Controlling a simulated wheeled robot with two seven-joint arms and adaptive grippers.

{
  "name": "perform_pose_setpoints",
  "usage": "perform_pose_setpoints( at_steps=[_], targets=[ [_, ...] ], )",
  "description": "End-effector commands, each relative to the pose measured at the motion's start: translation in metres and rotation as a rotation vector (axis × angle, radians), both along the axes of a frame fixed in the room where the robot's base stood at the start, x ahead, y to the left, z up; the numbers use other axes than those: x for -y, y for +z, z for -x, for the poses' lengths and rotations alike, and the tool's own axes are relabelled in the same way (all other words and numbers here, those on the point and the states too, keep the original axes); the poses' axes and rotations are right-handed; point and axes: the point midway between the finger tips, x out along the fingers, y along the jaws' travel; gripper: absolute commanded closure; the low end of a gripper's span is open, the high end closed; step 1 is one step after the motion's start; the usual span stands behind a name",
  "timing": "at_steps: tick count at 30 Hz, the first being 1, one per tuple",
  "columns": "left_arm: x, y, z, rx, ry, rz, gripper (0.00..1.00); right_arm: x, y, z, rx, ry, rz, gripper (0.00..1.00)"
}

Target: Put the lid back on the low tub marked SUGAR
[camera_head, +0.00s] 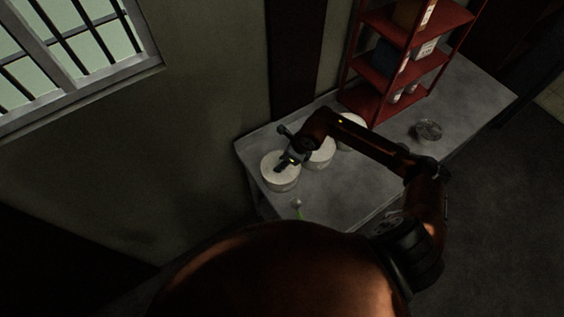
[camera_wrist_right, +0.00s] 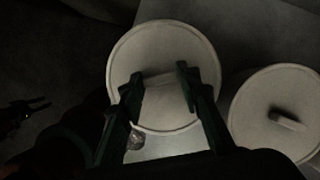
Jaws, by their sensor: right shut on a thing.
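My right gripper (camera_head: 284,163) is at the leftmost white tub (camera_head: 281,182) near the table's left end. In the right wrist view my right gripper (camera_wrist_right: 160,76) is shut on the bar handle of a round pale lid (camera_wrist_right: 165,42). The lid lies over the tub in the head view; I cannot tell whether it is seated or slightly above the rim. No SUGAR marking is readable. My left gripper does not show in the head view.
A second tub (camera_head: 322,155) stands close on the right; its lid with a bar handle (camera_wrist_right: 287,121) shows in the wrist view. A third tub (camera_head: 352,121) is behind.

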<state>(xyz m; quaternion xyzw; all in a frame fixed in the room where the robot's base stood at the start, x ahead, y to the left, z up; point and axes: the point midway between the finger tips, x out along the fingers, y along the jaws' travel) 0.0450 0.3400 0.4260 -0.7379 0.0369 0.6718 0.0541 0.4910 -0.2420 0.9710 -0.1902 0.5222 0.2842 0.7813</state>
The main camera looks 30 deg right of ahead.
Motion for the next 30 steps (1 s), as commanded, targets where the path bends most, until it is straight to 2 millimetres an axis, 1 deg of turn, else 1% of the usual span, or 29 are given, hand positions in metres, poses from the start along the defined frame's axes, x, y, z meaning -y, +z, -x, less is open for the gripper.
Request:
perform_pose_setpoints(
  at_steps=[2,3,10,11,17,24,30],
  targets=[
    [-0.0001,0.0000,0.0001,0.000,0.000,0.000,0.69,0.0000,0.0001,-0.0001,0.000,0.000,0.000,0.87],
    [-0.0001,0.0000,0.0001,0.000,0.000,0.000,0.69,0.0000,0.0001,-0.0001,0.000,0.000,0.000,0.66],
    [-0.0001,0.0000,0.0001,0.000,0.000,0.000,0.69,0.0001,0.0000,0.0000,0.000,0.000,0.000,0.50],
    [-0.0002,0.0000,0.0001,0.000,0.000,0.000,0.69,0.0001,0.0000,0.0000,0.000,0.000,0.000,0.49],
    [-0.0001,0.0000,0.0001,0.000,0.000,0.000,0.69,0.0001,-0.0002,0.0001,0.000,0.000,0.000,0.48],
    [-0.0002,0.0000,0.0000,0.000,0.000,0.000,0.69,0.0001,-0.0002,0.0001,0.000,0.000,0.000,0.31],
    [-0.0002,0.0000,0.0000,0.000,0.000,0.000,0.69,0.0001,-0.0002,0.0001,0.000,0.000,0.000,0.31]
  ],
)
